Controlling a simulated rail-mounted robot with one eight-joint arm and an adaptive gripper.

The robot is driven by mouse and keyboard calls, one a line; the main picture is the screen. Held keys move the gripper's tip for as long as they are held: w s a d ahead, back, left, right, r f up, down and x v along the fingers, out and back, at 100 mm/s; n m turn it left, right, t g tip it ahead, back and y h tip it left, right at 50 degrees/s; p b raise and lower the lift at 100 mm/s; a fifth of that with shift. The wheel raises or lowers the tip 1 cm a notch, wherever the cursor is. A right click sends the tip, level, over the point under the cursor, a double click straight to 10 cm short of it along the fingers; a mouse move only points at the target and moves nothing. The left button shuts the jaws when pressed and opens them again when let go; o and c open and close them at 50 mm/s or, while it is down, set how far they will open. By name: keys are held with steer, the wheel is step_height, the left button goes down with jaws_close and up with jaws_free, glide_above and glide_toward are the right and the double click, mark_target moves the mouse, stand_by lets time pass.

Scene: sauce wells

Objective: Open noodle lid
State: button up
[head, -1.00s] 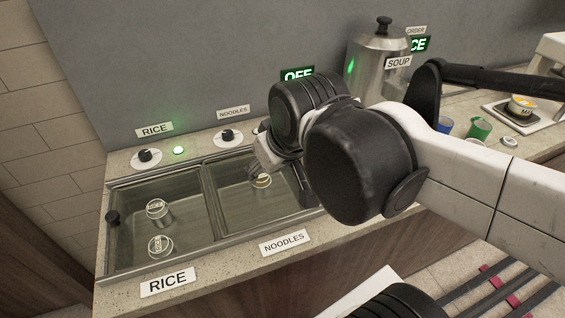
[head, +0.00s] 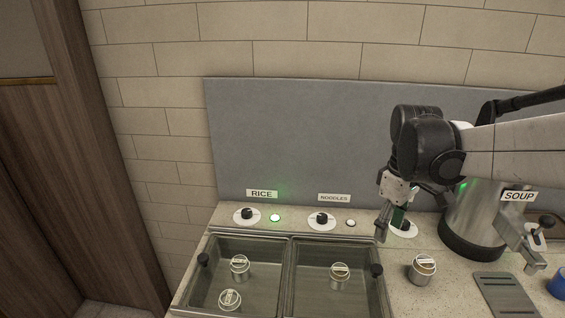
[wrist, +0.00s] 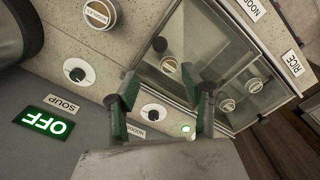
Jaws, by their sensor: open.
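The noodle well (head: 335,255) is the right of two sunken wells in the head view. A clear lid seems to cover it, with a black knob (head: 376,270) at its right edge; the knob also shows in the wrist view (wrist: 160,44). A labelled canister (head: 339,277) sits inside the well. My gripper (head: 384,222) is above the back of the counter, up and right of the noodle well, apart from the knob. In the wrist view its two green-padded fingers (wrist: 166,95) are spread with nothing between them.
The rice well (head: 235,250) on the left holds two canisters and has its own knob (head: 203,260). Another canister (head: 423,270) stands on the counter right of the noodle well. Dials line the back ledge. The soup pot (head: 475,220) stands at right.

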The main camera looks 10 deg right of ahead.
mark_target(377, 267)
step_height(377, 267, down, 14)
steer(key=shift+r+b, duration=0.25)
steer(key=shift+b, duration=0.7)
jaws_close()
